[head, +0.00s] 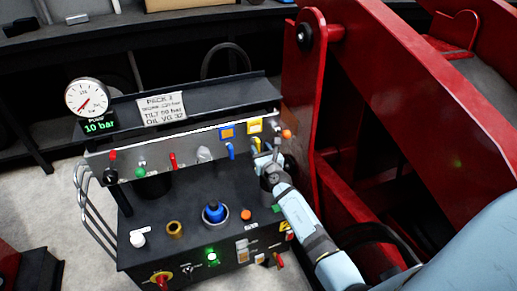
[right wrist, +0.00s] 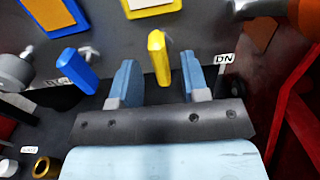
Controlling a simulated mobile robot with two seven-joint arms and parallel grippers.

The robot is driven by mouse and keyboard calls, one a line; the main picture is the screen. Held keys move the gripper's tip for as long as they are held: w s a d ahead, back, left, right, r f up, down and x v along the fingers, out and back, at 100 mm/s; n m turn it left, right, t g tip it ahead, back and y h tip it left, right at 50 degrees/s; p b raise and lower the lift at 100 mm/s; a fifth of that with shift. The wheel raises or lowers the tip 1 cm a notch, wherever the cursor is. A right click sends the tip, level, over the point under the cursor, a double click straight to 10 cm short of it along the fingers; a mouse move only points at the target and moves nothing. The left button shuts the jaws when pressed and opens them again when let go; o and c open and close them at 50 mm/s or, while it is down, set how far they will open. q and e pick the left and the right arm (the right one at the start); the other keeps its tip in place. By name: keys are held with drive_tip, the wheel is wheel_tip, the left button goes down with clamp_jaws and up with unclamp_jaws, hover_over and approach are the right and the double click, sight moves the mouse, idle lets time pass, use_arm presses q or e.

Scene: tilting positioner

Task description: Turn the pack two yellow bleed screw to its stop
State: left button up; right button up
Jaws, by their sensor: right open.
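The yellow bleed screw (head: 256,143) has a flat upright handle on the front panel of the pack, whose sign (head: 162,108) reads "PACK 2". It also shows in the right wrist view (right wrist: 158,57), below a yellow plate (right wrist: 152,9). My right gripper (head: 264,158) is at the panel's right end. In the right wrist view its blue fingers (right wrist: 158,72) are open, one on each side of the yellow handle, with a visible gap on both sides. I cannot tell how deep the handle sits between them. My left gripper is not in view.
A blue handle (right wrist: 76,70) stands just left of my right fingers, and an orange knob (head: 287,134) is to the right. The red steel frame (head: 308,110) rises close beside the pack. A gauge (head: 87,97) with a "10 bar" display stands at the left.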

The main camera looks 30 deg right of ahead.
drive_tip(key=shift+x, duration=1.15)
clamp_jaws()
